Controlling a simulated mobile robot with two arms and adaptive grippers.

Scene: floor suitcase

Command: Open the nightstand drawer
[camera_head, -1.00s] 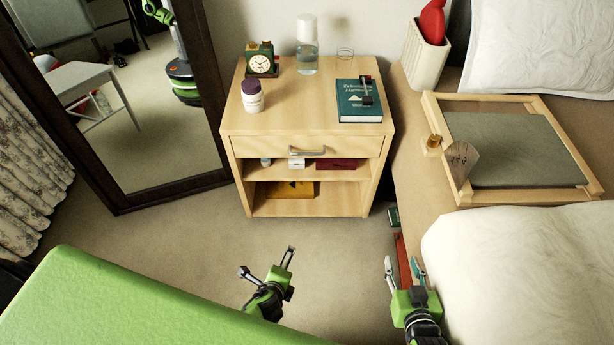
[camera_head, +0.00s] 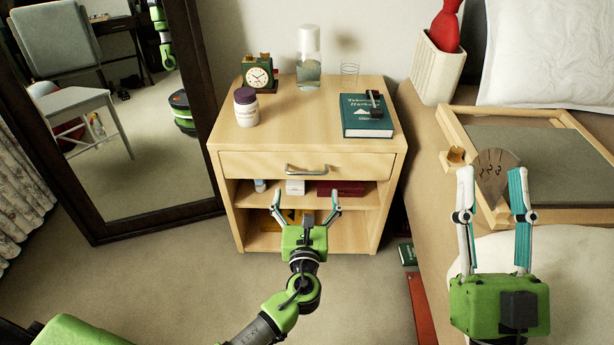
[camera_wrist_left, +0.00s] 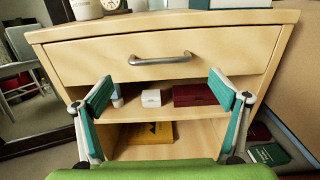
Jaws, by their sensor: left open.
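The wooden nightstand (camera_head: 222,200) stands against the wall, and its top drawer (camera_head: 250,164) is shut. The drawer has a grey metal bar handle (camera_head: 307,170), which also shows in the left wrist view (camera_wrist_left: 160,59). My left gripper (camera_head: 307,200) is open and empty, in front of the nightstand and below the handle in the picture. In the left wrist view its fingers (camera_wrist_left: 160,90) are spread to both sides of the handle, apart from it. My right gripper (camera_head: 492,175) is open and empty at the right, over the bed's edge.
On the nightstand top are a clock (camera_head: 257,75), a pill bottle (camera_head: 246,107), a carafe (camera_head: 308,62) and a teal book (camera_head: 367,117). Small boxes lie on the open shelves. A mirror (camera_head: 85,190) leans at left. The bed with a wooden tray (camera_head: 465,130) is at right.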

